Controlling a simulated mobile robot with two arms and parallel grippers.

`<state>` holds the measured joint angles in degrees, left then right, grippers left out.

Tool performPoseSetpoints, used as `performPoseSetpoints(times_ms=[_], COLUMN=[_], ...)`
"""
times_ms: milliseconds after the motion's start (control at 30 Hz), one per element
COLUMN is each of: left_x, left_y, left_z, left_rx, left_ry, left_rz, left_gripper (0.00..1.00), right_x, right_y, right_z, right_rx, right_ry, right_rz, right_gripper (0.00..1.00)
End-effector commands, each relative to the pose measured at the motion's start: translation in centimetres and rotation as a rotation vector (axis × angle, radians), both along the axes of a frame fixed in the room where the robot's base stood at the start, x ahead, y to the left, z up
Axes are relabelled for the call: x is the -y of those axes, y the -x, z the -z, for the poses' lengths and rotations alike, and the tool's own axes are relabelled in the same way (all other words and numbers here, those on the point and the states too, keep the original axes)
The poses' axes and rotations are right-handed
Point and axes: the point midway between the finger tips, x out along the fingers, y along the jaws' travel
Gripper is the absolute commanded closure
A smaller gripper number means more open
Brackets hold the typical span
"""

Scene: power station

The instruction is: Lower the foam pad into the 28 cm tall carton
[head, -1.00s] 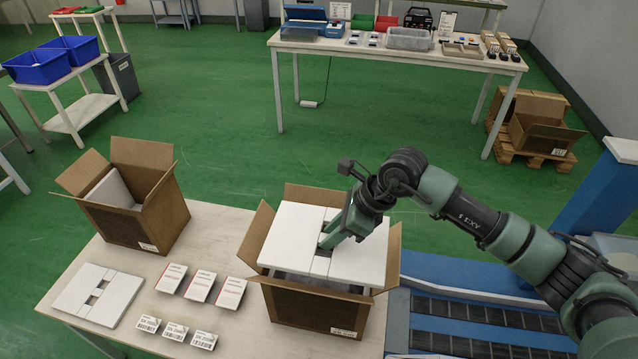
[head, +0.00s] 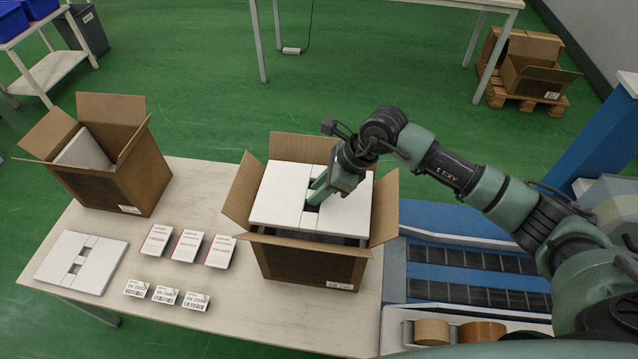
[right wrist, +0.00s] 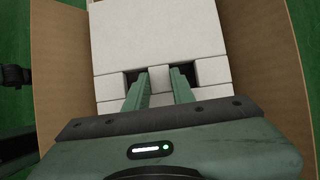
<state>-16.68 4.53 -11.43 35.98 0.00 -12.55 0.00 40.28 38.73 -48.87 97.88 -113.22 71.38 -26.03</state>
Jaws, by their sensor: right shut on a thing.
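The white foam pad (head: 276,194) lies roughly level in the mouth of the right-hand brown carton (head: 305,265), between its raised flaps. A narrow dark gap shows under the pad's front edge. My right gripper (head: 314,197) reaches down from the right, its fingers shut on the bar between the pad's two slots. The right wrist view shows the fingers (right wrist: 159,80) in the slots beside this bar, with the pad (right wrist: 155,35) between the carton walls (right wrist: 262,60). The carton's contents are hidden under the pad. My left gripper is not in view.
Another open carton (head: 120,180) with a pale tilted pad inside stands at the table's left. A slotted pad (head: 100,268), white-red boxes (head: 188,246) and label cards (head: 165,294) lie on the table (head: 240,315). A blue conveyor (head: 465,230) stands at right.

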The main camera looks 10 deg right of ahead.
Motion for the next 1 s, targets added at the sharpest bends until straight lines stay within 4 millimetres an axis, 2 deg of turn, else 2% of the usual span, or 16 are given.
performPoseSetpoints(times_ms=[33, 267, 333, 500, 700, 1000], left_x=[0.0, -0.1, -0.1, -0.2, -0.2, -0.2], left_y=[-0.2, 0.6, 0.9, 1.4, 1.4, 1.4], left_z=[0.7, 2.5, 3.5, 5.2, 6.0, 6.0], left_rx=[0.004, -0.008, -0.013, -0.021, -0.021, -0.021], left_ry=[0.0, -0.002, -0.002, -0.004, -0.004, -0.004], left_rz=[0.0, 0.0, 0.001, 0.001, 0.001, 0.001], left_gripper=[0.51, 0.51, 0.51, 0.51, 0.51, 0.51], right_x=[0.0, 0.0, 0.0, 0.0, 0.0, 0.0], right_y=[0.0, 0.0, 0.0, 0.0, 0.0, 0.0], right_z=[1.1, 4.4, 5.5, 7.2, 8.1, 8.1], right_rx=[-0.002, -0.002, 0.0, 0.0, 0.0, 0.0], right_ry=[-0.001, -0.001, 0.0, 0.0, 0.0, 0.0], right_rz=[0.001, 0.001, 0.001, 0.001, 0.001, 0.001], right_gripper=[1.0, 1.0, 1.0, 1.0, 1.0, 1.0])
